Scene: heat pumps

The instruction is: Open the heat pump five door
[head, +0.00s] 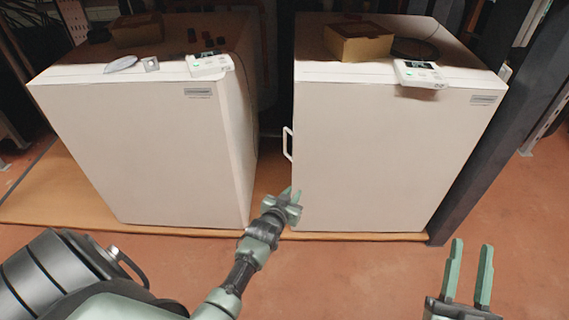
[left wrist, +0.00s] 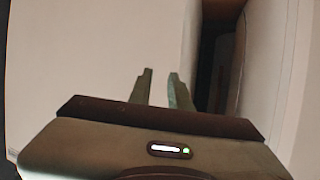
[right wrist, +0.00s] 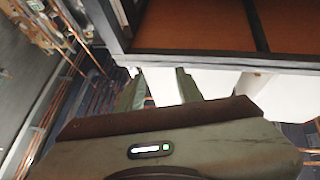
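Two white heat pumps stand side by side, a left one (head: 150,145) and a right one (head: 385,150). No number on either is readable, so I cannot tell which is five. The right one has a white handle (head: 287,144) on its left edge, and its front looks shut. My left gripper (head: 292,198) is below that handle, close to the cabinet's lower left edge. Its fingers, seen in the left wrist view (left wrist: 162,88), are apart with nothing between them. My right gripper (head: 470,268) is open and empty at the lower right, away from both cabinets; its fingers also show in the right wrist view (right wrist: 162,88).
A narrow dark gap (head: 270,110) separates the cabinets. A cardboard box (head: 358,43) and a white control unit (head: 419,74) sit on the right top; another unit (head: 209,66) sits on the left top. A dark post (head: 500,130) stands at the right. The front floor (head: 370,275) is clear.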

